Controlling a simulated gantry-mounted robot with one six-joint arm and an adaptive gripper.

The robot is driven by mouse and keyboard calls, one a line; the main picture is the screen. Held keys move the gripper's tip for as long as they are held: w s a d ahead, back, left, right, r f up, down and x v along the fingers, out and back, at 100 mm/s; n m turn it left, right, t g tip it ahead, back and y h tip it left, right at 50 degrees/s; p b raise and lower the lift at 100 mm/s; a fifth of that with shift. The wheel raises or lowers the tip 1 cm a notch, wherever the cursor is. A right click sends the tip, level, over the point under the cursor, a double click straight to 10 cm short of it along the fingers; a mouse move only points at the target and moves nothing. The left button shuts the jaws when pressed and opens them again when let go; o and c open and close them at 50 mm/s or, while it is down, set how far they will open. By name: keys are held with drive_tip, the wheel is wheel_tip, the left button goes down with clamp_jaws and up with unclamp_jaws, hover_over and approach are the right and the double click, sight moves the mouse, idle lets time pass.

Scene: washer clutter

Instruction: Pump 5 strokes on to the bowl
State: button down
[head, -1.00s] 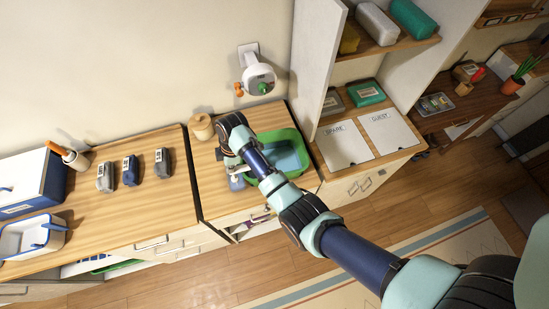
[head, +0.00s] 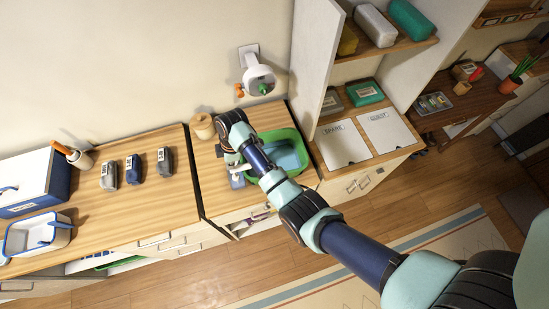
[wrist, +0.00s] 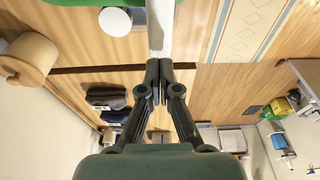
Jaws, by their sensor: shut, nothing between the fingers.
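A green tub (head: 303,157) with a blue inside sits on the middle counter, partly hidden by my arm; I cannot tell whether the blue part is a separate bowl. A small bluish bottle (head: 237,181) with a whitish top stands just left of the tub, near the counter's front edge. My gripper (wrist: 159,66) is shut and empty, with its fingertips together. In the wrist view, a pale bar (wrist: 160,30) lies just past the fingertips, and a white round piece (wrist: 115,21) is to its left. Contact with the bar cannot be told.
Several small dark and grey items, including a blue one (head: 133,168), stand on the left counter. A white dispenser (head: 260,79) hangs on the wall. A tall cabinet panel (head: 316,62) rises right of the tub.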

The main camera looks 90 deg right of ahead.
drive_tip(key=shift+f+b, duration=1.1)
drive_tip(key=shift+f, duration=0.55)
wheel_tip(320, 180, up, 4)
drive_tip(key=p, duration=0.3)
drive_tip(key=shift+f+p, duration=0.25)
drive_tip(key=shift+p, duration=0.1)
drive_tip(key=shift+f, duration=0.15)
